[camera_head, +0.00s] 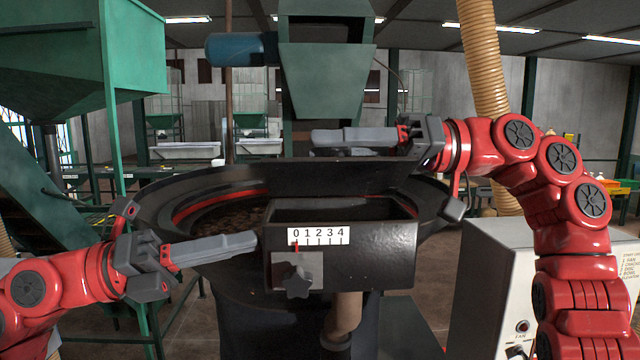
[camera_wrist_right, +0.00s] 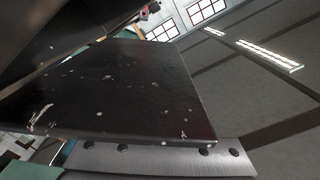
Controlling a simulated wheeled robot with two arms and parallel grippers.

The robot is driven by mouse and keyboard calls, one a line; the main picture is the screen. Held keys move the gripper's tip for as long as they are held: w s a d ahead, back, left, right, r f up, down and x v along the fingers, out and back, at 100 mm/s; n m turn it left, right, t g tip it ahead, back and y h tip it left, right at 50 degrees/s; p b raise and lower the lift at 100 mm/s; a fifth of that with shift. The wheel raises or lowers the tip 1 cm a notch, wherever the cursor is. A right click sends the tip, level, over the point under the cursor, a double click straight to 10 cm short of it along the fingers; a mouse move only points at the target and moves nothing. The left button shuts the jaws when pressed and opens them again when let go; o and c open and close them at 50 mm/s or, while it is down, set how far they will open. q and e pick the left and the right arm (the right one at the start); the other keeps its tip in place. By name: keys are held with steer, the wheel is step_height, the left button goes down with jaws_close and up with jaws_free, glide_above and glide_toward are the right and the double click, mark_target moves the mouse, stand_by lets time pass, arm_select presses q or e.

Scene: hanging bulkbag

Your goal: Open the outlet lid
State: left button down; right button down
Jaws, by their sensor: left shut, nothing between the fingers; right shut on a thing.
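The black outlet box (camera_head: 375,255) stands at the front of the round bowl, with a 0–4 scale plate (camera_head: 318,236) and a star knob (camera_head: 297,282) on its front. Its top looks open, with the dark inside showing. A dark flat panel, seemingly the outlet lid (camera_head: 340,178), stands raised behind the opening. My right gripper (camera_head: 345,138) is shut at the panel's upper edge; the exact grip is hard to see. In the right wrist view a speckled dark plate (camera_wrist_right: 120,90) lies against a grey finger. My left gripper (camera_head: 250,241) is shut and empty beside the box's left side.
The dark bowl (camera_head: 165,215) with a red inner band spreads behind the box. A green hopper (camera_head: 325,80) hangs above it. A grey control cabinet (camera_head: 495,285) stands at the right, near my right arm. A pipe (camera_head: 343,318) runs down below the box.

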mark_target(320, 184)
arm_select(q)
step_height(320, 184, up, 5)
steer(key=s+m, duration=0.2)
steer(key=m, duration=0.1)
steer(key=shift+n+t, duration=0.3)
steer(key=shift+t, duration=0.1)
steer(key=x, duration=1)
steer(key=shift+w+r, duration=0.1)
steer(key=shift+w, duration=0.15)
